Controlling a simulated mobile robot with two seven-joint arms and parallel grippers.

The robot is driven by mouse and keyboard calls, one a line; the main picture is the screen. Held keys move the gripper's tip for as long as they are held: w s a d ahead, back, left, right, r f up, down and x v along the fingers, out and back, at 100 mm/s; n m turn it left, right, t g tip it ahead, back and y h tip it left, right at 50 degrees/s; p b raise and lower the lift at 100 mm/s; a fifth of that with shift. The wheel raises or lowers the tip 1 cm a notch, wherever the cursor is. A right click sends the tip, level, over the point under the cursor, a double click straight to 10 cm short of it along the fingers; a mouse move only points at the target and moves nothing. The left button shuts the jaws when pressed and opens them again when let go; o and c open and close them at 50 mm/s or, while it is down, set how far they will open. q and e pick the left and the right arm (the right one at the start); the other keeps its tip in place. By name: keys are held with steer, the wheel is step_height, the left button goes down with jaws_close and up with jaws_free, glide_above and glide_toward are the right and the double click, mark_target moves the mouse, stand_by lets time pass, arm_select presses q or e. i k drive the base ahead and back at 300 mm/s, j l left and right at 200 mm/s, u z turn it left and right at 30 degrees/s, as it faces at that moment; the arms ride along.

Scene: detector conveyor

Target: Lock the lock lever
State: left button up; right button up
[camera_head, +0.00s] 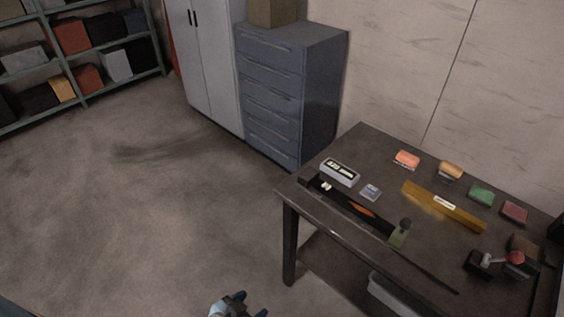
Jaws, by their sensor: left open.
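A small lever with a red ball knob (516,258) sits on a dark block (478,264) at the right end of the dark table (335,212). Its metallic arm points right, toward the knob. I cannot tell whether it is locked. My left gripper (252,305) shows at the bottom edge, over the floor in front of the table. It is open and empty, well apart from the lever. My right gripper is not in view.
A long black conveyor strip (340,203) with a green block and dark knob (400,233) lies along the table's front. A yellow bar (420,197), a grey display box (340,172) and several small coloured blocks stand behind it. A light bin (390,296) is below. The floor left is clear.

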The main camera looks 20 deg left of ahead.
mark_target(516, 257)
steer(key=u, duration=0.25)
steer(key=z, duration=1.3)
steer(key=l, duration=0.2)
